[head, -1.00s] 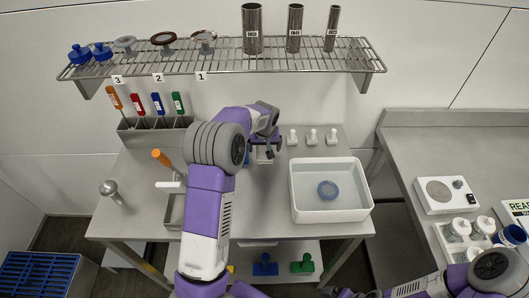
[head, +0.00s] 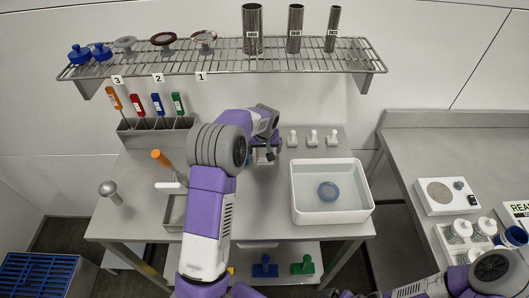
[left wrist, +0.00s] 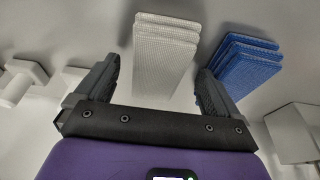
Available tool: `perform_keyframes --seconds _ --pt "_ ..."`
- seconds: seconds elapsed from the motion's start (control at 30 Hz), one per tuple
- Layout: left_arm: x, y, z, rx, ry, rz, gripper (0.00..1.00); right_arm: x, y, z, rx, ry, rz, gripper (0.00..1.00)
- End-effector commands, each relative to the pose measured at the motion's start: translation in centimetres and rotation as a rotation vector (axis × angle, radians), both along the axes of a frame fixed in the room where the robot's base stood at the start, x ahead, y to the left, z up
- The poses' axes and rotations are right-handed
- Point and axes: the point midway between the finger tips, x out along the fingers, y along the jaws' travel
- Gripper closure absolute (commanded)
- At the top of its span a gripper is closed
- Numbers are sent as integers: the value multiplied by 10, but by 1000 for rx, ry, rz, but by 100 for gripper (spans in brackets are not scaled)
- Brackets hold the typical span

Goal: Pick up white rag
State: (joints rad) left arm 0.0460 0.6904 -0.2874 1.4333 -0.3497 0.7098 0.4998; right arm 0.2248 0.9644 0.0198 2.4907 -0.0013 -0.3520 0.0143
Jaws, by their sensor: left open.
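The white rags (left wrist: 166,48) form a small stack of textured cloths in the left wrist view, lying between my open fingers and ahead of them. My left gripper (left wrist: 157,68) is open and empty, with a finger on each side of the stack. In the head view my left gripper (head: 261,151) is over the back middle of the steel table, and a pale patch of the white rags (head: 265,158) shows below it, mostly hidden by the gripper. A stack of blue rags (left wrist: 242,65) lies just right of the right finger. My right gripper is out of view.
A white tub (head: 331,212) with a blue ring inside stands to the right. Several white fittings (head: 313,138) stand behind it. A tool holder (head: 155,137) is at the back left. A wire shelf (head: 225,62) hangs above the table.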

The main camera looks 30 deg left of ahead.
Motion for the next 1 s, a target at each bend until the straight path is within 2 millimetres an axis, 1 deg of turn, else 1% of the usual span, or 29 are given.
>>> perform_keyframes --seconds 0.03,0.07,0.43,0.47,0.77,0.87,0.97,1.0 --pt "0 0 0 0 0 0 4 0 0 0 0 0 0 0" --pt "0 0 0 0 0 0 7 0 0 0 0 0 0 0" --pt "0 0 0 0 0 0 64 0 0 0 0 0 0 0" --pt "0 0 0 1 -1 0 66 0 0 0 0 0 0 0" --pt "0 0 3 -1 -1 1 66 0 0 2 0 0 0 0" --pt "0 0 9 -1 -3 0 66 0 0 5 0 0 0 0" --pt "-3 -2 22 1 -5 0 66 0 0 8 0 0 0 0" --pt "-3 -2 29 0 -5 0 66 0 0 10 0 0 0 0"
